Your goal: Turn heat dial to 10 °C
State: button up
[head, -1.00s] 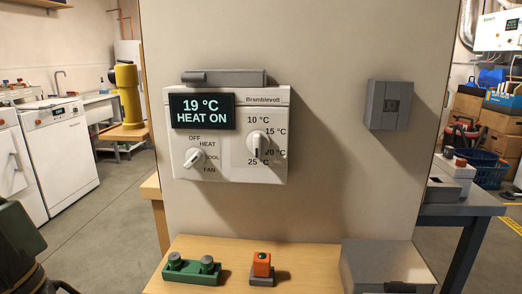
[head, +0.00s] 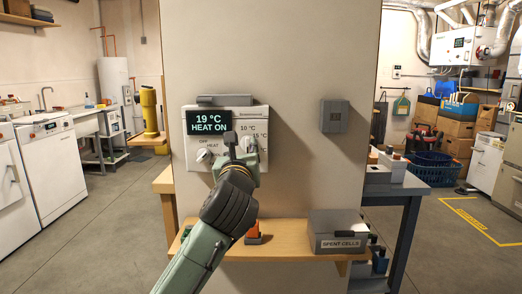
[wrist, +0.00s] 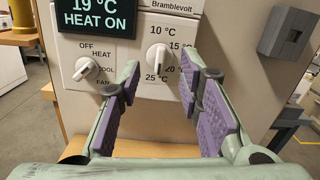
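The white heat dial (wrist: 158,57) sits on the thermostat panel (wrist: 128,22), beside a scale reading 10, 15, 20 and 25 °C. The dark display (head: 208,122) reads "19 °C HEAT ON". My gripper (wrist: 162,66) is open, with one purple-padded finger on each side of the dial in the wrist view. The dial shows between them, and I see no clear contact. In the head view my gripper (head: 240,146) is in front of the panel's lower right and partly hides the dial. The white mode dial (wrist: 85,69) is left of the left finger.
A wooden shelf (head: 290,238) below the panel holds a grey "SPENT CELLS" box (head: 340,243) and an orange-topped item (head: 253,232), partly hidden by my arm. A grey wall box (head: 335,116) is to the right. The wall between is clear.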

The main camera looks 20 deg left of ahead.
aim_at(248, 146)
jog(key=shift+m+g, duration=0.4)
jog(key=shift+m, duration=0.2)
jog(key=p+x, duration=0.1)
jog(key=x, duration=0.2)
jog(key=f+p+x, duration=0.1)
jog(key=x, duration=0.3)
jog(key=f+p+x, duration=0.1)
jog(key=x, duration=0.3)
jog(key=shift+d+f, duration=0.1)
jog(key=shift+d, duration=0.15)
jog(key=shift+c, duration=0.4)
grip_shut()
